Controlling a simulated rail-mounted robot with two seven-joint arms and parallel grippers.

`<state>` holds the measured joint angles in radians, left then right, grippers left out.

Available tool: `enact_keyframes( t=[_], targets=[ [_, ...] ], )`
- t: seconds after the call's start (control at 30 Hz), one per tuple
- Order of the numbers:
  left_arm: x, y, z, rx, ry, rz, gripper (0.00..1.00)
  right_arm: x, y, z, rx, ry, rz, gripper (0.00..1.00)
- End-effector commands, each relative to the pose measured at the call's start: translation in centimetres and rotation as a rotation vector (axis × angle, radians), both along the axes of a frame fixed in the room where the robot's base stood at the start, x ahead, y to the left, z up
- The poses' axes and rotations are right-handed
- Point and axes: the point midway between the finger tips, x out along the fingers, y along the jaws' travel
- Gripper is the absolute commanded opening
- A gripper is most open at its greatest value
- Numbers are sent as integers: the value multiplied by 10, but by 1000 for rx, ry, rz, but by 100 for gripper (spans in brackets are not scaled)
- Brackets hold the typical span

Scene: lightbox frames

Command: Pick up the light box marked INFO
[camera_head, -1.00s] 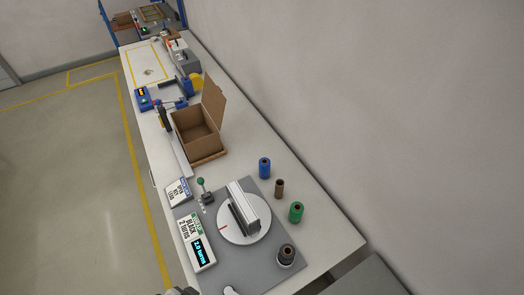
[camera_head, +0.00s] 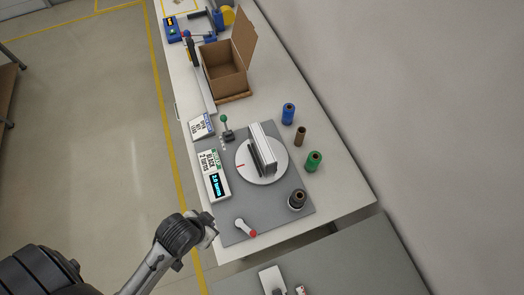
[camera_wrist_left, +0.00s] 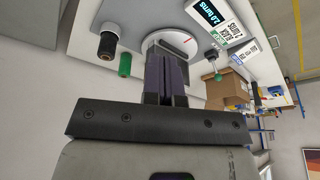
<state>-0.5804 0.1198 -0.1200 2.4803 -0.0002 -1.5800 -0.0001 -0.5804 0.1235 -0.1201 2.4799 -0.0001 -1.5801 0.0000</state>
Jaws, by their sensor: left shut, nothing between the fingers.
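I see no box on which INFO can be read. A white box with a lit display reading 2.0 turns (camera_head: 213,176) stands at the left edge of the grey mat, its label reading BLACK 2 turns; it also shows in the left wrist view (camera_wrist_left: 207,14). A grey upright frame (camera_head: 264,148) stands on the white turntable (camera_head: 246,170). My right gripper is out of view.
Blue (camera_head: 288,113), brown (camera_head: 300,136), green (camera_head: 314,161) and black (camera_head: 297,199) spools stand right of the turntable. A small sign (camera_head: 202,126), a green-knobbed lever (camera_head: 226,128) and a red-tipped crank (camera_head: 245,228) are nearby. An open cardboard box (camera_head: 223,70) stands behind.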

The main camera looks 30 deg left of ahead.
Motion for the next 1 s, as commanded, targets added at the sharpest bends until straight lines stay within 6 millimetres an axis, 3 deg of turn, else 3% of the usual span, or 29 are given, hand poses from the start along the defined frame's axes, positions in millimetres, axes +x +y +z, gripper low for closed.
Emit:
enact_keyframes(
  t=[0.3, 1.0],
  targets=[
    [0, 0, 0, 0, 0, 0, 0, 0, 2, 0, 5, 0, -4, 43],
    [0, 0, 0, 0, 0, 0, 67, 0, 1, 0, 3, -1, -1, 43]
  ],
)
